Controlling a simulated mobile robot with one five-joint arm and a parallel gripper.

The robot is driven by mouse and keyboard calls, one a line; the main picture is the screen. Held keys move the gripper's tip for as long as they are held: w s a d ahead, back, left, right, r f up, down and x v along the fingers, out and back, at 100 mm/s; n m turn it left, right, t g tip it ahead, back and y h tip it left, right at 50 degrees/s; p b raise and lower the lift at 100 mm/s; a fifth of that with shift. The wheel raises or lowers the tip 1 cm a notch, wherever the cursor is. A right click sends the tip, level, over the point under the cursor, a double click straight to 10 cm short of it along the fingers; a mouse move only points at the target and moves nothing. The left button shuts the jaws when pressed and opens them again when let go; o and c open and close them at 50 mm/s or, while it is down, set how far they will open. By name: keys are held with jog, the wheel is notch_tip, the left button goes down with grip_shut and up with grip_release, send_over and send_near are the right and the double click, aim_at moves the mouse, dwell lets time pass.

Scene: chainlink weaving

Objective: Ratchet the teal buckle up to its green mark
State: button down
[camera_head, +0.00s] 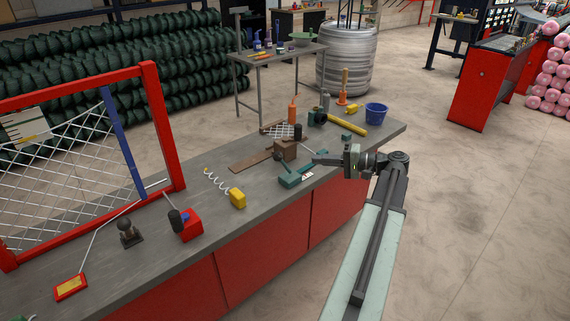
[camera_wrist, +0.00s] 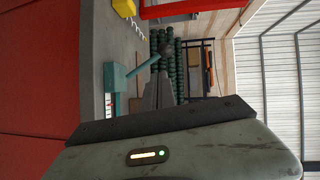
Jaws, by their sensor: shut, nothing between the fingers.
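The teal buckle (camera_head: 290,181) sits on the grey workbench top, near its front edge. Its lever rises up and to the left and ends in a dark ball knob (camera_head: 279,156). In the wrist view the buckle (camera_wrist: 115,78) shows sideways, with its lever slanting to the dark knob (camera_wrist: 168,49). My gripper (camera_head: 318,160) is shut and empty, just right of the buckle and its lever in the head view. In the wrist view its fingers (camera_wrist: 160,88) point toward the knob, apparently apart from it. I cannot make out the green mark.
A brown block (camera_head: 285,150) stands behind the buckle. A yellow block with a white coil (camera_head: 238,198) and a red block with a dark handle (camera_head: 188,224) lie left. A blue bucket (camera_head: 376,113) stands at the far right end. The floor right of the bench is clear.

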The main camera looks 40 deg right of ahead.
jog(key=s+d+r+t, duration=0.1)
jog(key=s+d, duration=0.2)
jog(key=s+a+b+x, duration=0.1)
jog(key=a+x, duration=0.1)
jog(key=x, duration=1.1)
jog(key=shift+m, duration=0.3)
jog(key=shift+w+f, duration=0.1)
jog(key=shift+w, duration=0.1)
jog(key=shift+h, duration=0.4)
